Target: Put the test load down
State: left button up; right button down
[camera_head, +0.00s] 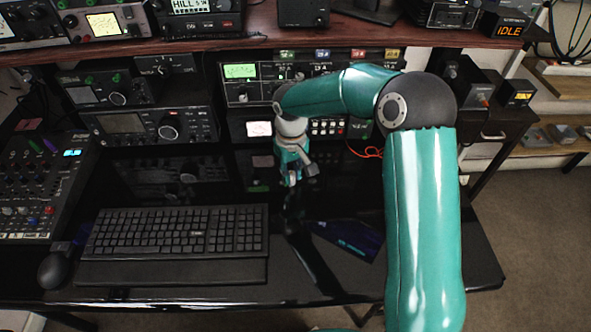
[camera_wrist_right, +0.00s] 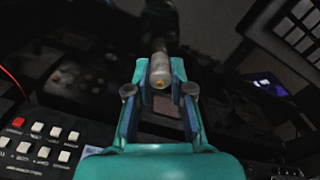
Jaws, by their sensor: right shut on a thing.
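My right gripper (camera_head: 293,178) reaches down over the black glossy desk, in front of the lower radio units. In the right wrist view its two teal fingers (camera_wrist_right: 160,92) are closed around the test load (camera_wrist_right: 160,68), a small pale grey cylinder with a yellowish spot on its near end. The load is held between the fingertips, above the desk as far as I can tell. In the head view the load is too small and too covered by the gripper to make out surely. My left gripper is not in view.
A black keyboard (camera_head: 178,233) lies left of the gripper, with a mouse (camera_head: 55,268) and a mixer (camera_head: 40,185) farther left. A dark blue flat item (camera_head: 350,238) lies to the right. The radio with white buttons (camera_head: 328,127) stands close behind. Bare desk lies in front.

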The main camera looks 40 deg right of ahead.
aim_at(292, 172)
jog(key=c, duration=1)
grip_release()
jog(key=shift+r, duration=0.15)
notch_tip(292, 172, up, 12)
jog(key=shift+f+p, duration=0.1)
jog(key=shift+p, duration=0.3)
